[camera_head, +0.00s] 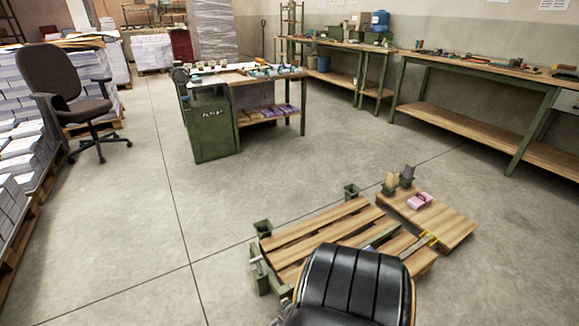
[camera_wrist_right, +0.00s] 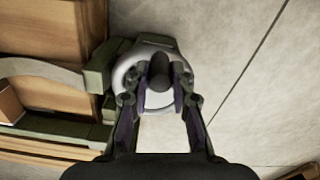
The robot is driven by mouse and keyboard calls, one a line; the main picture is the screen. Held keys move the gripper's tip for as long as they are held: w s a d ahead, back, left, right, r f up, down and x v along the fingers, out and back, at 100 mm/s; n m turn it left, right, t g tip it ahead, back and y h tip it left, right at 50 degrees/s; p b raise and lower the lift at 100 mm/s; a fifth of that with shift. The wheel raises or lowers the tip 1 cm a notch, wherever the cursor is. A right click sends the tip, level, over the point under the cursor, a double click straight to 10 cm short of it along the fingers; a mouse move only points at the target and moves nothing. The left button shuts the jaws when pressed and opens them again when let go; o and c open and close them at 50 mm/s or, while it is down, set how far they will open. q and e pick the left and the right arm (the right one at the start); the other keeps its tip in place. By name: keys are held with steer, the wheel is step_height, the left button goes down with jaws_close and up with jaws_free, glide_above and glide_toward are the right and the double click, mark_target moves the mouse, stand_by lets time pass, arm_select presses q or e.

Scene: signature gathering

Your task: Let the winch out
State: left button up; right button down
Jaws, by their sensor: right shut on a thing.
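In the right wrist view my right gripper (camera_wrist_right: 160,100) is shut on a dark round knob (camera_wrist_right: 159,70), with one finger on each side of it. The knob stands in front of a pale grey disc or wheel (camera_wrist_right: 128,72), which looks like part of the winch. The wheel sits beside a green metal frame part (camera_wrist_right: 103,68). The gripper hides part of the wheel. In the head view a low slatted wooden platform (camera_head: 322,232) has green metal corner posts. The winch cannot be made out clearly there. My left gripper is not in view.
A black padded chair (camera_head: 352,285) blocks the near side of the platform in the head view. A pink item (camera_head: 419,201) lies on the lower wooden deck (camera_head: 452,226) at right. Workbenches stand further back. The concrete floor (camera_head: 130,240) at left is clear.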

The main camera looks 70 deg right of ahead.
steer(key=c, duration=1.2)
jaws_free()
steer(key=shift+s+d, duration=0.1)
steer(key=shift+s, duration=0.1)
steer(key=shift+o, duration=0.3)
steer(key=shift+w, duration=0.1)
steer(key=shift+d+r, duration=0.1)
steer(key=shift+r, duration=0.4)
step_height(320, 180, up, 11)
steer(key=shift+a, duration=0.2)
